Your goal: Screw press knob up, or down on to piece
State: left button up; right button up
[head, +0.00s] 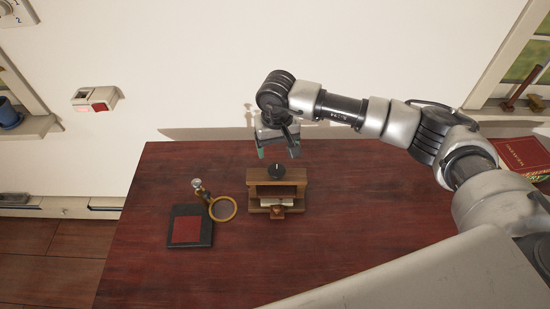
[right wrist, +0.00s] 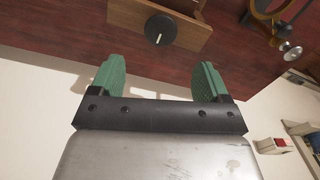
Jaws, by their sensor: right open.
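The wooden press (head: 277,192) stands upright on the red-brown table. Its dark round knob (head: 277,171) sits on top, and a pale piece (head: 277,202) lies inside the frame. My right gripper (head: 279,152) is above and behind the press, empty. In the right wrist view the green fingertips (right wrist: 162,82) are spread apart. The black knob (right wrist: 160,29) with a white line shows beyond them, apart from both fingers, on the press's wooden top (right wrist: 190,30). My left gripper is out of view.
On the table (head: 350,230) left of the press are a magnifying glass (head: 223,209) and a dark block with a red top (head: 188,227). Red books (head: 525,155) lie at the far right. The table right of the press is clear. The wall is close behind.

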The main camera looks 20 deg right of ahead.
aim_at(276, 168)
notch_tip(276, 168, down, 8)
jog(key=shift+f+p, duration=0.1)
jog(key=shift+p, duration=0.8)
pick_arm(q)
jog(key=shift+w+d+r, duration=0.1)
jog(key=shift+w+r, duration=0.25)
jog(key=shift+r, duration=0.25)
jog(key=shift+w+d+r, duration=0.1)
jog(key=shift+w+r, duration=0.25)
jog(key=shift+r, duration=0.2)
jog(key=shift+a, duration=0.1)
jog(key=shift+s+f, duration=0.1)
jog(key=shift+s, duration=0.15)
pick_arm(e)
jog(key=c, duration=0.9)
